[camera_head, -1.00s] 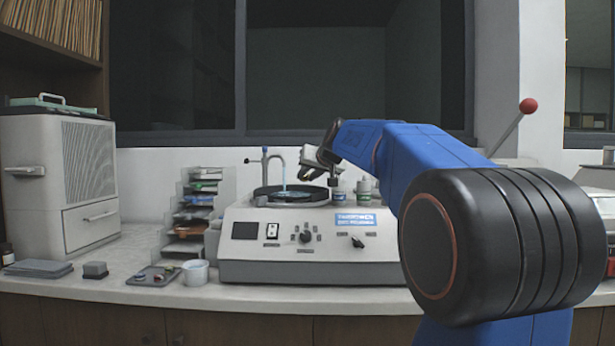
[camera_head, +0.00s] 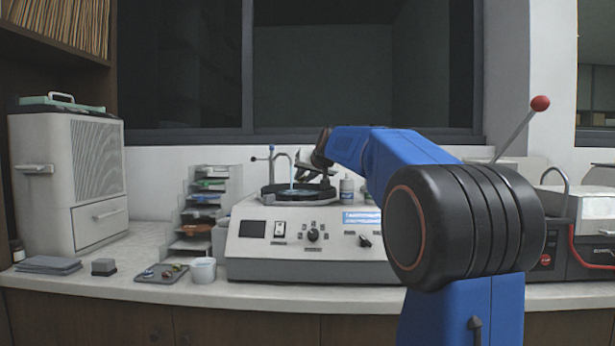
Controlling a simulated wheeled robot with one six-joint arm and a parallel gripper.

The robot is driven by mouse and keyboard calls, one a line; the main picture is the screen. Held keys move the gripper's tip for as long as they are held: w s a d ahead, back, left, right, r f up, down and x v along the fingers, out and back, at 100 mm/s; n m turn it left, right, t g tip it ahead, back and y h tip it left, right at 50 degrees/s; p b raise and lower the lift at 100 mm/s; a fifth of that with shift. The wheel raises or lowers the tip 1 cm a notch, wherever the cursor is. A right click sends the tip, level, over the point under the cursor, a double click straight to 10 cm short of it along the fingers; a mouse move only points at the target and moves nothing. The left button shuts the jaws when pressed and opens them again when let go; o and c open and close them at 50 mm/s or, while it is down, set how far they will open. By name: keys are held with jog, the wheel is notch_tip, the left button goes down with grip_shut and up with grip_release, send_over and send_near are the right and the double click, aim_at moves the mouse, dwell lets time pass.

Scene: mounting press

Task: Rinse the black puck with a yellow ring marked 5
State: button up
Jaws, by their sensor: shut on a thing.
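The polishing machine (camera_head: 250,265) stands on the counter in the middle, with a round dark basin (camera_head: 270,198) on top. A grey tap (camera_head: 271,165) arches over the basin, and a thin bluish water stream (camera_head: 291,183) falls from it. My gripper (camera_head: 307,172) is over the basin, close to the right side of the stream. It is shut on a small dark thing, apparently the black puck. The yellow ring and the mark 5 cannot be made out at this size. I cannot tell whether the water touches the puck.
Bottles (camera_head: 346,187) stand right behind the basin. Left of the machine are a stepped rack (camera_head: 213,185), a white cup (camera_head: 203,269) and a grey tray (camera_head: 163,279) with small pieces. A machine with a red-knobbed lever (camera_head: 540,103) stands at the right. The front counter edge is clear.

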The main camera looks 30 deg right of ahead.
jog(key=shift+w+a+r+x, duration=0.1)
jog(key=shift+a+r+x, duration=0.1)
jog(key=shift+x, duration=0.9)
jog(key=shift+w+a+r+x, duration=0.1)
jog(key=shift+r+x, duration=0.05)
jog(key=shift+x, duration=0.9)
jog(key=shift+w+a+r+x, duration=0.1)
jog(key=shift+a+r+x, duration=0.1)
jog(key=shift+x, duration=0.9)
jog(key=shift+s+a+r, duration=0.1)
jog(key=shift+s+r, duration=0.1)
jog(key=shift+s, duration=0.95)
jog(key=shift+s+a+r, duration=0.1)
jog(key=shift+s+r, duration=0.1)
jog(key=shift+s, duration=0.95)
jog(key=shift+s+a+r, duration=0.1)
jog(key=shift+s+r, duration=0.1)
jog(key=shift+s, duration=1)
jog(key=shift+s+r, duration=0.5)
jog(key=shift+r, duration=0.35)
jog(key=shift+s+r, duration=0.5)
jog(key=shift+r, duration=0.3)
jog(key=shift+s+r, duration=0.5)
jog(key=shift+r, duration=0.35)
jog(key=shift+a, duration=0.1)
